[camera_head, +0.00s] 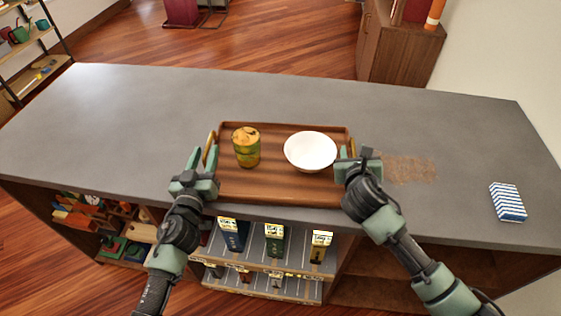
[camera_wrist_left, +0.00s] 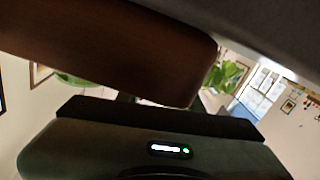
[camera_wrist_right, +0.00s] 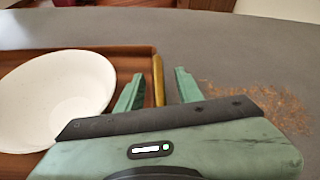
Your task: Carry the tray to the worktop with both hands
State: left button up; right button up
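The brown wooden tray (camera_head: 270,188) is over the grey worktop (camera_head: 100,120), near its front edge, and looks level. I cannot tell for sure whether its whole base touches.
A blue-striped packet (camera_head: 507,201) lies on the worktop at the right. A brown speckled patch (camera_head: 410,169) is right of the tray. The worktop behind and left of the tray is clear.

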pick_arm(q)
grip_shut()
pick_arm(e)
grip_shut()
pick_arm(q)
jog(key=shift+a, duration=0.15)
pick_arm(e)
jog(key=shift+d, duration=0.3)
dwell(0.8)
